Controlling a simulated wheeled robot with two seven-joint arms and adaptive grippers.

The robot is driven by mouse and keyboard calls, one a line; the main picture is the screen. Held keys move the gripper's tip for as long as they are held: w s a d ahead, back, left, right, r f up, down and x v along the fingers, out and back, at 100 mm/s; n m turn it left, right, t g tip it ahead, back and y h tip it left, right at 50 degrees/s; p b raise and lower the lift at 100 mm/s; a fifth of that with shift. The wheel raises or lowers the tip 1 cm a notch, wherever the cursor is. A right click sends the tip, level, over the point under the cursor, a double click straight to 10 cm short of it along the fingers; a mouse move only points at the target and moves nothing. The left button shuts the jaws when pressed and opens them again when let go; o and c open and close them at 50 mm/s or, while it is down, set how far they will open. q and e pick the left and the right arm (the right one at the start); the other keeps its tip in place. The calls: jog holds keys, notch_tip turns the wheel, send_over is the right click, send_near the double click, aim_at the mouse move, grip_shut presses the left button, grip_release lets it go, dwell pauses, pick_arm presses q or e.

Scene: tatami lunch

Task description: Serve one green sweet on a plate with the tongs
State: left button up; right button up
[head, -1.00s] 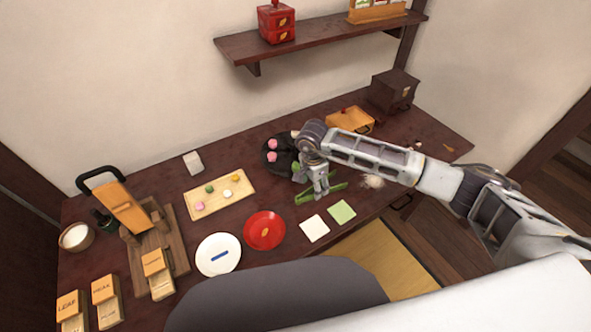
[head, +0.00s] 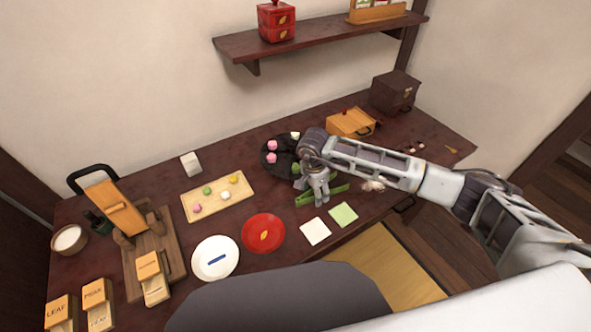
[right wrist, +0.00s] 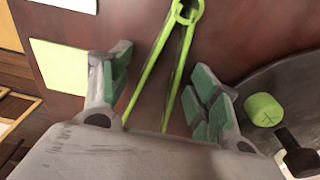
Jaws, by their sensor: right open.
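The green tongs (head: 338,189) lie on the dark table; in the right wrist view they (right wrist: 172,62) run between my right gripper's (right wrist: 158,92) two spread, green-padded fingers. My right gripper (head: 318,192) is open, low over the tongs. Pink sweets (head: 271,157) lie on the same tray. A white plate (head: 231,244) with a blue mark and a red plate (head: 277,246) with a leaf mark stand in front. My left gripper is out of view.
A white napkin (head: 316,231) and a green napkin (head: 343,214) lie near the front edge. A wooden press (head: 125,217) and labelled boxes stand left. An orange box (head: 350,122) is behind my arm.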

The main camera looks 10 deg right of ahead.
jog(key=c, duration=0.7)
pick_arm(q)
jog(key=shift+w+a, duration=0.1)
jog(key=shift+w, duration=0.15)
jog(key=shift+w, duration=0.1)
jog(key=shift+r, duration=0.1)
pick_arm(e)
jog(key=shift+r, duration=0.15)
